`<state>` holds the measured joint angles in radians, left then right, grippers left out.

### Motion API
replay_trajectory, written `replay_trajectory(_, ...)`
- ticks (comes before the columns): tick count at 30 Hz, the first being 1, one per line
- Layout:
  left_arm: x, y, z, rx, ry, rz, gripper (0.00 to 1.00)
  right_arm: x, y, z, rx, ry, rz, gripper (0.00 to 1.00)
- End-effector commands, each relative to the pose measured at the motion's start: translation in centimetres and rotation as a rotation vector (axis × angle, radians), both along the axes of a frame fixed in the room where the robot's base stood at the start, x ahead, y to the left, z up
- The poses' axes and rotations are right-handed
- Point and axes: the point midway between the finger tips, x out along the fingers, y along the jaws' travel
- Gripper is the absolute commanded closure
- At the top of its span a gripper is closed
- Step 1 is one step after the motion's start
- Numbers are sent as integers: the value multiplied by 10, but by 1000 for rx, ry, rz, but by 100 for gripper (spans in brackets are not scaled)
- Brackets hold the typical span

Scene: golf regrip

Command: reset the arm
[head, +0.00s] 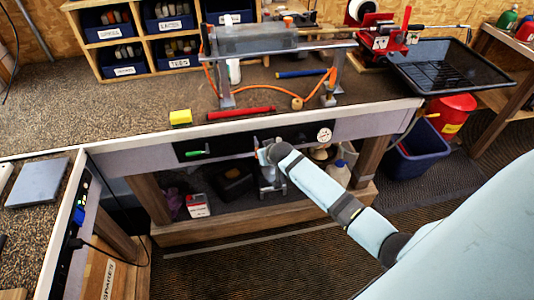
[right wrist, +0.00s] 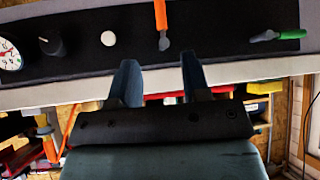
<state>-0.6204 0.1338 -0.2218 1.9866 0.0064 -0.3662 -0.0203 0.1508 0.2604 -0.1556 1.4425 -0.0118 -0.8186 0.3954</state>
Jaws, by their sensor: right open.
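My right arm reaches in from the right in the head view, with its gripper (head: 262,150) close to the front of a dark control panel (head: 230,146) under the bench top. In the right wrist view this gripper (right wrist: 160,66) is open, its two dark fingers apart with nothing held between them. An orange-handled lever (right wrist: 161,16) on the panel shows just beyond the gap between the fingers. I cannot tell whether the fingers touch the panel. My left gripper is in neither view.
The panel carries a green-handled lever (head: 197,152) and a round white gauge (head: 325,134). A red bar (head: 241,112) and yellow block (head: 180,117) lie on the bench. A black tray (head: 450,65) sits at the right. Shelf items stand below the panel.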

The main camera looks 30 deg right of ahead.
Motion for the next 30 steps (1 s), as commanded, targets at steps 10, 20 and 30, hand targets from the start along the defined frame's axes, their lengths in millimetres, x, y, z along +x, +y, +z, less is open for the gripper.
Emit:
replay_trajectory(10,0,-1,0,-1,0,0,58,-1,0,0,0,0,0,57)
replay_trajectory(20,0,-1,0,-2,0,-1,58,-25,16,-13,0,-2,45,57)
replay_trajectory(30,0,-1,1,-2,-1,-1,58,-202,121,-42,22,-98,325,57)
